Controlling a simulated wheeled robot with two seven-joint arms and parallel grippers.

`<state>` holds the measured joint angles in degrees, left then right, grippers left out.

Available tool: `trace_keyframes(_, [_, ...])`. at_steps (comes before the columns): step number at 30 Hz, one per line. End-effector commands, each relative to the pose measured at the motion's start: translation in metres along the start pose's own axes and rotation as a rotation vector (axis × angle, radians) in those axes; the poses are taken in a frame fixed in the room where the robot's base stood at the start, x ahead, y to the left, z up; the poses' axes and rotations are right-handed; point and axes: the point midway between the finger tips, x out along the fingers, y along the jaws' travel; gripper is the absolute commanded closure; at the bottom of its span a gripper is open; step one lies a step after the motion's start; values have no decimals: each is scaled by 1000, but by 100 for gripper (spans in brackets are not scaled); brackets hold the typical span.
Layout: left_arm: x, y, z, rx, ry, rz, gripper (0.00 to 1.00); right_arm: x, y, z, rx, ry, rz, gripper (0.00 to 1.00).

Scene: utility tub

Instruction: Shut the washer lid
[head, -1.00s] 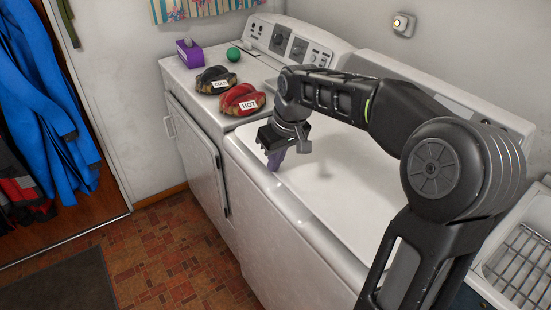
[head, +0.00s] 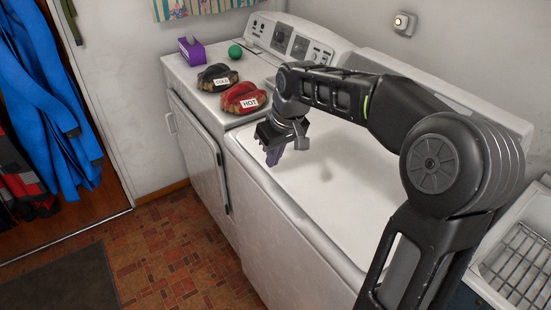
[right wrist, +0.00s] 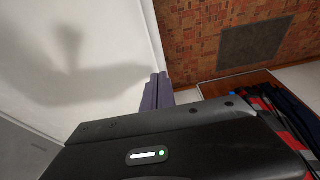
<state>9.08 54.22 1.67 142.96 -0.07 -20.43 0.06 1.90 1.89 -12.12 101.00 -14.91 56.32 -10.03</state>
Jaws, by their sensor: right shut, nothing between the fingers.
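The washer (head: 265,215) is the white machine in the middle of the head view. Its white lid (head: 350,195) lies flat across the top, with no opening visible; my arm hides part of its back. My right gripper (head: 273,158) is shut and empty, with its purple-grey fingers pointing down over the lid's far left corner. In the right wrist view, the closed fingertips (right wrist: 157,88) show beside the edge of the white lid (right wrist: 100,50), which carries the arm's shadow. I cannot tell whether they touch it. My left gripper is not in view.
Left of the washer stands a white dryer (head: 192,130), bearing a black mitt (head: 215,78), a red mitt (head: 243,99), a green ball (head: 235,51) and a purple box (head: 192,50). A sink with a wire rack (head: 525,265) is at right.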

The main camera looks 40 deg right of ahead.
Motion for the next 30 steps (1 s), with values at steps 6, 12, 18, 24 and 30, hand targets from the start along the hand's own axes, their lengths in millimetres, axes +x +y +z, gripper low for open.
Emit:
trace_keyframes(6, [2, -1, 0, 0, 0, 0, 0, -55, -5, -3, -1, 10, 2, 100])
trace_keyframes(12, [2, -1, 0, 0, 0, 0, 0, -91, -8, -4, -2, 10, 3, 100])
trace_keyframes(18, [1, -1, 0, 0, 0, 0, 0, -103, -10, -4, -2, 9, 2, 100])
trace_keyframes(24, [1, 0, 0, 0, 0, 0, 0, -104, -10, -4, -2, 9, 2, 100])
trace_keyframes(30, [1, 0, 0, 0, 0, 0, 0, -103, -9, -4, -2, 9, 2, 100])
